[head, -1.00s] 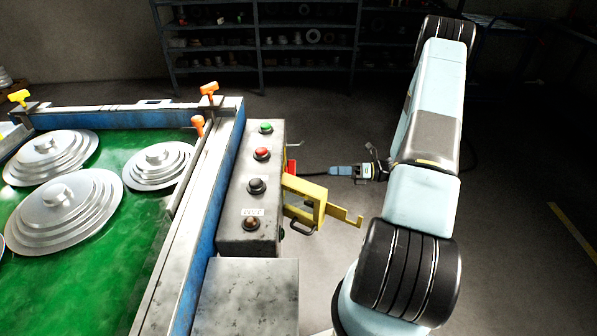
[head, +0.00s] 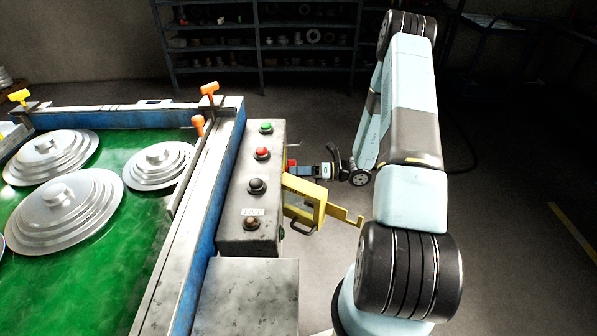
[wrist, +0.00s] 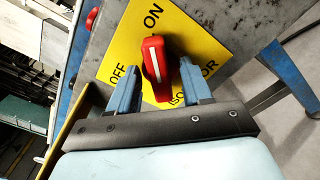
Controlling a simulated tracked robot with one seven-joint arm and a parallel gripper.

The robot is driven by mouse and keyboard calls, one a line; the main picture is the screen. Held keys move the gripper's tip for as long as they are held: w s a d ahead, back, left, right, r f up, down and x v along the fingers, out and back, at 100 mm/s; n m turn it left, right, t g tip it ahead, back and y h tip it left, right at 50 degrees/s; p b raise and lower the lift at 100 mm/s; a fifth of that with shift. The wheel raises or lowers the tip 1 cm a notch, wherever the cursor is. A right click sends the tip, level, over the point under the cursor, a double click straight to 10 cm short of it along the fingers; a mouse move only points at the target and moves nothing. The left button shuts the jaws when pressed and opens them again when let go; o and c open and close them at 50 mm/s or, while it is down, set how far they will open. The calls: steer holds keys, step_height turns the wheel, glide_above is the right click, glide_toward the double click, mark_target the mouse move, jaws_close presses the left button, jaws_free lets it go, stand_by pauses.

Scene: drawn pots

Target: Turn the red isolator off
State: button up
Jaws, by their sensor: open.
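The red isolator handle (wrist: 153,60) sits on a yellow plate (wrist: 182,32) marked ON and OFF in the wrist view. Its white line points towards the word ON. In the head view only a small red piece of it (head: 291,163) shows at the right side of the grey control box (head: 238,222). My gripper (wrist: 160,78) is open, with one blue finger on each side of the handle's lower part. I cannot tell whether either finger touches it. My gripper also shows in the head view (head: 307,170), close to the box's right side.
A yellow bracket (head: 318,205) sticks out from the box just in front of my gripper. Green, red and dark buttons line the box top. A green table (head: 110,235) with stepped metal discs lies left. Open floor (head: 510,240) lies right; shelving (head: 260,60) stands behind.

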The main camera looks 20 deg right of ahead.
jaws_close()
stand_by(0.7)
steer(key=shift+s+a+n, duration=0.1)
steer(key=shift+s+n, duration=0.05)
steer(key=shift+n, duration=2.85)
steer(key=shift+s+a+n, duration=0.1)
steer(key=shift+s+n, duration=0.1)
steer(key=shift+n, duration=2.8)
steer(key=shift+s+a+n, duration=0.1)
steer(key=shift+s+n, duration=0.05)
steer(key=shift+n, duration=2.85)
